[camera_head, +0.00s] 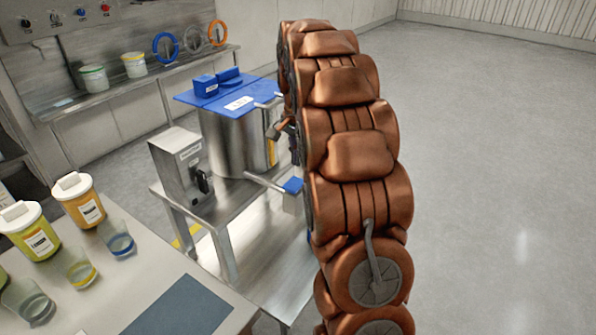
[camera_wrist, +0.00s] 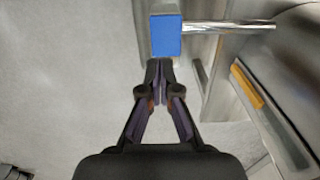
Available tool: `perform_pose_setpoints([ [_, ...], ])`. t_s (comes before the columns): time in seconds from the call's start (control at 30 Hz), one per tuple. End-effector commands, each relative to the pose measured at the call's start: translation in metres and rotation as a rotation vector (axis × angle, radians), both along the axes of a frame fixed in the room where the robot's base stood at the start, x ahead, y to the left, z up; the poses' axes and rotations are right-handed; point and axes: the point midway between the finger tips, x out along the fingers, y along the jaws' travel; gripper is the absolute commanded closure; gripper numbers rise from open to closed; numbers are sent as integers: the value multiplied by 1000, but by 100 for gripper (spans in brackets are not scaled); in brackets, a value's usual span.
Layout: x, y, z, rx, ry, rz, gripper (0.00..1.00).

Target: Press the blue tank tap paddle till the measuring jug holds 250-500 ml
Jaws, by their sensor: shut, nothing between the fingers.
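The blue tap paddle (camera_head: 293,185) tops a small steel block at the end of a pipe from the steel tank (camera_head: 232,140), which has a blue lid. In the wrist view the blue paddle (camera_wrist: 166,36) is a square at the top centre, its pipe running right. My gripper (camera_wrist: 158,66) is shut and empty, its tips at the paddle's near edge in that view; whether they touch it I cannot tell. In the head view my arm largely hides the gripper. I cannot make out a measuring jug under the tap.
A steel stand (camera_head: 262,225) carries the tank and a grey control box (camera_head: 180,168). The front-left table (camera_head: 150,265) holds lidded tubs and clear cups with coloured bands, including a blue-banded cup (camera_head: 117,240). A wall shelf (camera_head: 140,80) is behind. Floor at right is clear.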

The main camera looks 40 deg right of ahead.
Motion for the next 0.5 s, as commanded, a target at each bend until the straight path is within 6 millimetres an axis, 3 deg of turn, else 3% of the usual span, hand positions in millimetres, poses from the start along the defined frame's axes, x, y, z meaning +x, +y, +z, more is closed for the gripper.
perform_pose_setpoints([
  [0.2, 0, 0, 31, -1, -3, 1, 100],
  [0.5, 0, 0, 55, -2, -2, 0, 100],
])
